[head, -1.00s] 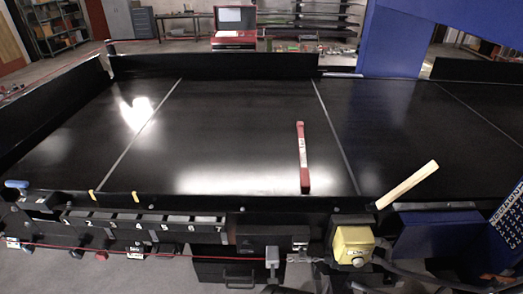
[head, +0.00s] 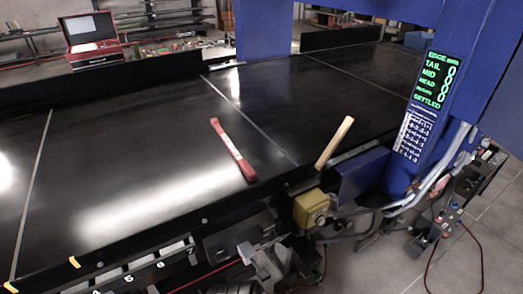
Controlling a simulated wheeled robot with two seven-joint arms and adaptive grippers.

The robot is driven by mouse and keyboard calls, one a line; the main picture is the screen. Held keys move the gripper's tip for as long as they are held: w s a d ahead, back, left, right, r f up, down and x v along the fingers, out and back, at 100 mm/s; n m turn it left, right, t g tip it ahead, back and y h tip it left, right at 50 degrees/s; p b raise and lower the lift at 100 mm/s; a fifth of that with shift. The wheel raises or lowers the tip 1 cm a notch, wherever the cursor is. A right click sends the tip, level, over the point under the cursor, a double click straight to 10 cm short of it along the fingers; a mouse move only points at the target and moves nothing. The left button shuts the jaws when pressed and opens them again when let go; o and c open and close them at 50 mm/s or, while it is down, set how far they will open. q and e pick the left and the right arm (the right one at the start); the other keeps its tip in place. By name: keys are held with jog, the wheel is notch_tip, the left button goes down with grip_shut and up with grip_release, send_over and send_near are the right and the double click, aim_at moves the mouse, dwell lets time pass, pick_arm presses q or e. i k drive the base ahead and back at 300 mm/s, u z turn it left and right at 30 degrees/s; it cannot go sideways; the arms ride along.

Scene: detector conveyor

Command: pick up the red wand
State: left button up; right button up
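The red wand (head: 233,150) lies flat on the black conveyor belt (head: 130,185). I cannot make out either of my grippers in the head view.
A blue frame with a lit display (head: 437,77) stands at right. A red case (head: 92,40) stands behind the belt. The belt around the wand is clear.

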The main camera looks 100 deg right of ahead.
aim_at(248, 172)
jog(key=z, duration=3.85)
